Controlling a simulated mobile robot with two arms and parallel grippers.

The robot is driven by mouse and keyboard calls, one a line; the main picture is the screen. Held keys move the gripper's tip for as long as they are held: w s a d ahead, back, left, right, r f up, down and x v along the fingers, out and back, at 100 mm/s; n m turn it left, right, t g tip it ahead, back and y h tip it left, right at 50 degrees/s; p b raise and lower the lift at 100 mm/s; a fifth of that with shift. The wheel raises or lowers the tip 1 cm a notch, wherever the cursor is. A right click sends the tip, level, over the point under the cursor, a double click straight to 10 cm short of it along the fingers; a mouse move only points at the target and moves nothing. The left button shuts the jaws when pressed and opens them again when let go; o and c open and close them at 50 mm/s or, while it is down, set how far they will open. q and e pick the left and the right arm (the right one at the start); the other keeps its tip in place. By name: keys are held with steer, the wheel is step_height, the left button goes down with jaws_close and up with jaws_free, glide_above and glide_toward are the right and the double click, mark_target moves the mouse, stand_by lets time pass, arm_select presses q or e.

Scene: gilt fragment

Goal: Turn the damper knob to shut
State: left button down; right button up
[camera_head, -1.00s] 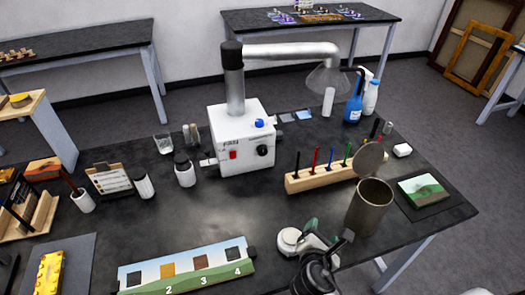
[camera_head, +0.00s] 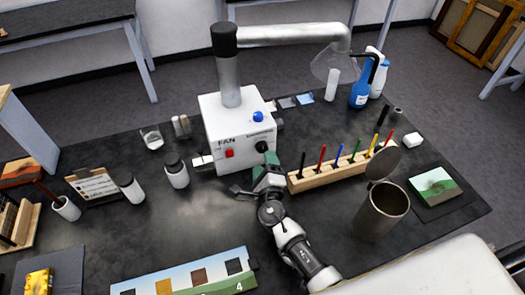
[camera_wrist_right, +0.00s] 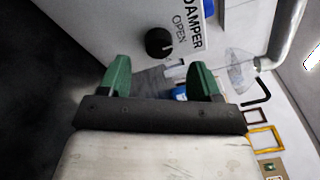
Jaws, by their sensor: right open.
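The black damper knob (camera_head: 262,146) is on the front of the white fan box (camera_head: 222,157), right of a red switch. In the right wrist view the knob (camera_wrist_right: 158,42) sits beside the printed words DAMPER and OPEN; a small pale mark on it faces the OPEN side. My right gripper (camera_head: 268,170) is just in front of the knob in the head view. In the wrist view the green fingers of this gripper (camera_wrist_right: 159,74) are apart and empty, with the knob ahead between them, not touched. My left gripper is not in view.
A wooden pen rack (camera_head: 325,177) stands close to the right of my right gripper. A metal canister (camera_head: 381,214) with its lid raised is farther right. White jars (camera_head: 177,176) stand left of the box. A numbered swatch board (camera_head: 205,281) lies in front.

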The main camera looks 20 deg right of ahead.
mark_target(262, 150)
steer(key=w, duration=0.4)
steer(key=shift+w+d+f, duration=0.15)
steer(key=shift+w+d, duration=0.05)
steer(key=shift+d, duration=0.15)
steer(key=shift+w, duration=0.2)
steer(key=shift+d, duration=0.1)
steer(key=shift+c, duration=1.5)
steer(key=c, duration=0.6)
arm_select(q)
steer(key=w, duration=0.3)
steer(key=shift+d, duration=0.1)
